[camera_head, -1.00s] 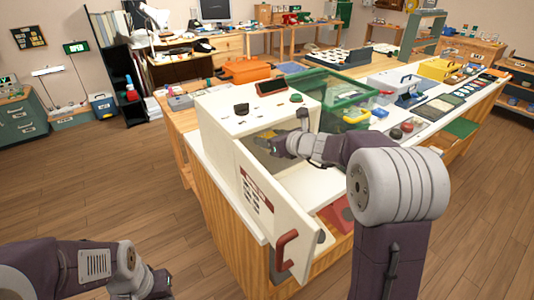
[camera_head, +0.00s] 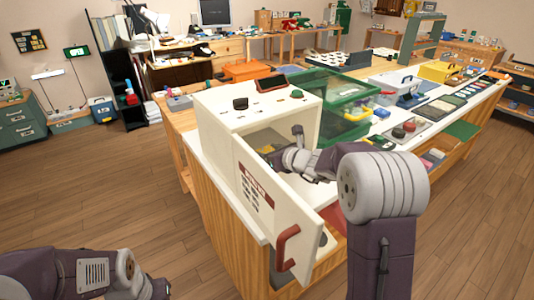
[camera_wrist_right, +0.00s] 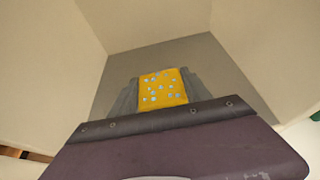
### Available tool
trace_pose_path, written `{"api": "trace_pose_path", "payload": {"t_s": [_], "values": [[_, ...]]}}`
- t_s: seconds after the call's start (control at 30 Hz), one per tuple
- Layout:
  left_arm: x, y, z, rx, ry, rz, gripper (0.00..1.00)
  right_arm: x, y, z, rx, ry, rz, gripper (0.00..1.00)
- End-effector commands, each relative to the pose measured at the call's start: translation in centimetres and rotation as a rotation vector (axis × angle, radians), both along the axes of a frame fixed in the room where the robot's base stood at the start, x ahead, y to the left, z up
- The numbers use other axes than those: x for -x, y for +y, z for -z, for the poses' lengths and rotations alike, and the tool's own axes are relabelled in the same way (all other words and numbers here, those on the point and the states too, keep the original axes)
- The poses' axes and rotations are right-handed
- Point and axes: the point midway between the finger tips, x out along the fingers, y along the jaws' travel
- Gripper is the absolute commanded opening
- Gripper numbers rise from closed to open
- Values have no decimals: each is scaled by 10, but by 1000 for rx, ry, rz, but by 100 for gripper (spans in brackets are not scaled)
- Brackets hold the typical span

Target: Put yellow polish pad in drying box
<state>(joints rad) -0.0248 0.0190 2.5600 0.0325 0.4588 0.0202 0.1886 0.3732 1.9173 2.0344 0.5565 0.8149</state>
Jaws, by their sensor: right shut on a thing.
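The drying box is a white box (camera_head: 215,118) on the counter, with its door (camera_head: 262,215) swung open towards me. My right gripper (camera_head: 270,150) reaches through the opening into the box. In the right wrist view, the yellow polish pad (camera_wrist_right: 162,88), with pale blue spots, is between the fingers of my right gripper (camera_wrist_right: 163,92), which is shut on it. Grey floor and pale walls of the box surround it there. I cannot tell whether the pad touches the floor. My left gripper (camera_head: 155,289) is low at the left, away from the box; its fingers do not show clearly.
A green-rimmed clear bin (camera_head: 335,88) stands just right of the box. A phone-like dark item (camera_head: 271,84) and a black knob (camera_head: 240,103) are on the box top. The red door handle (camera_head: 285,245) sticks out at the front. Wooden floor (camera_head: 110,190) is free at the left.

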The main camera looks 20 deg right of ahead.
Motion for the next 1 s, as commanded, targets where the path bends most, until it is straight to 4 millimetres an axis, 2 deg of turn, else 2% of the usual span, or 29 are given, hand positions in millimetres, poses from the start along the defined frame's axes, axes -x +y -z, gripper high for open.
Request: {"api": "trace_pose_path", "payload": {"t_s": [0.03, 0.1, 0.37, 0.47, 0.57, 0.9, 1.0], "values": [[0, 0, 2, 0, 0, 0, 36, 0, 0, 1, 0, 0, 0, 61], [0, 0, 1, 0, 0, 0, 36, 0, 0, 1, 0, 0, 0, 78], [0, 0, 1, 0, 0, 0, 36, 0, 0, 0, 0, 0, 0, 78], [0, 0, -5, 0, 0, 0, 36, 0, 0, -5, 0, 0, 0, 78], [0, 0, -4, 0, 0, 0, 36, 13, -5, -9, 0, -2, 2, 78], [0, 0, -18, 0, 0, 0, 36, 80, -30, -40, 0, -2, 3, 78], [0, 0, -21, 0, 0, 0, 36, 94, -35, -45, 1, -1, 3, 78]]}}
